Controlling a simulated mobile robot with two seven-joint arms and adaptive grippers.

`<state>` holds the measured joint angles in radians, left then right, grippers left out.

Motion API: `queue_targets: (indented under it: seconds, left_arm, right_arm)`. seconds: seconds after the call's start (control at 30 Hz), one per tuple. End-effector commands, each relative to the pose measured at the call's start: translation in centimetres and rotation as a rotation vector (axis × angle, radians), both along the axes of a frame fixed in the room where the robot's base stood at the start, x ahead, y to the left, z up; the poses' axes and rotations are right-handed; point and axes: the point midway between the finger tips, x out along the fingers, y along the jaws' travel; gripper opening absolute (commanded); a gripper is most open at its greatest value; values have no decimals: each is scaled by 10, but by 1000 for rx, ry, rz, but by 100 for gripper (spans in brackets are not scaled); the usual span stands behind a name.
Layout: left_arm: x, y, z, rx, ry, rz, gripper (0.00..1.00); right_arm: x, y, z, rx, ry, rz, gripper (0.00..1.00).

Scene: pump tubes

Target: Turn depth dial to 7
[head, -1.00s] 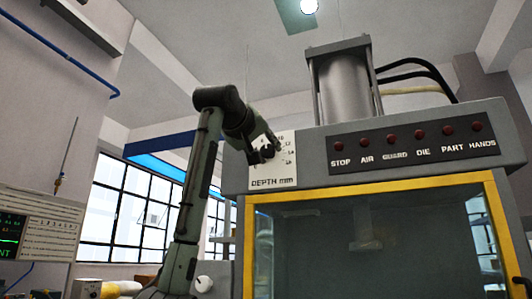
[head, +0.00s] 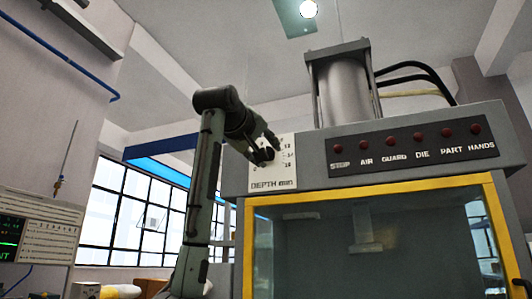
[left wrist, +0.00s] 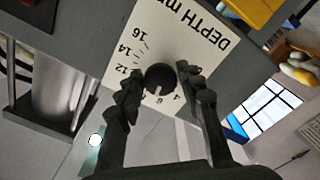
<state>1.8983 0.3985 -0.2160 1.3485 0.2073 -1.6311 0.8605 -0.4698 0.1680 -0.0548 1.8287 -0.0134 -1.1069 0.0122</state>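The depth dial is a round black knob (left wrist: 159,78) on a white scale plate marked "DEPTH mm" (left wrist: 185,32). In the left wrist view a pale mark on the knob points down the picture, close to the 6. In the head view the plate (head: 287,170) is on the upper left of the machine's front, with the knob (head: 267,154) partly covered. My left gripper (left wrist: 155,85) is open, one finger on each side of the knob, with small gaps showing; contact cannot be told. Some numbers are hidden by the fingers. My right gripper is not in view.
The grey press (head: 308,180) has a label panel with several red buttons (head: 420,138) right of the dial. A yellow-framed window (head: 370,196) is below. A grey cylinder (head: 343,85) and hoses stand on top. A monitor (head: 12,238) is at the far left.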

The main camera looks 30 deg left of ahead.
Motion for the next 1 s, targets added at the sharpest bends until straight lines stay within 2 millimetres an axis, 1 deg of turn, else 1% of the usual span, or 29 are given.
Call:
queue_targets:
  seconds: [0.03, 0.1, 0.37, 0.47, 0.57, 0.8, 0.9, 1.0]
  left_arm:
    - [0, 0, 0, 0, 0, 0, 46]
    - [0, 0, 0, 0, 0, 0, 53]
    - [0, 0, 0, 1, 2, 0, 53]
    - [-5, -1, 0, 1, 0, 0, 53]
    - [-17, -5, 1, 1, -2, -1, 53]
    - [-67, -16, 1, 2, -5, -1, 53]
    - [-87, -21, 1, 2, -4, 0, 53]
    - [-101, -24, 0, 1, -2, -1, 53]
  right_arm:
    - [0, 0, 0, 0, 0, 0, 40]
    - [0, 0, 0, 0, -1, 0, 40]
    - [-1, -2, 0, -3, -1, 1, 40]
    - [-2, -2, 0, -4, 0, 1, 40]
    - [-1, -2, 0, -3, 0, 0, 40]
    - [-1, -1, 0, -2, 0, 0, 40]
    - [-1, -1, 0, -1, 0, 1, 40]
    - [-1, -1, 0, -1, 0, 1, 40]
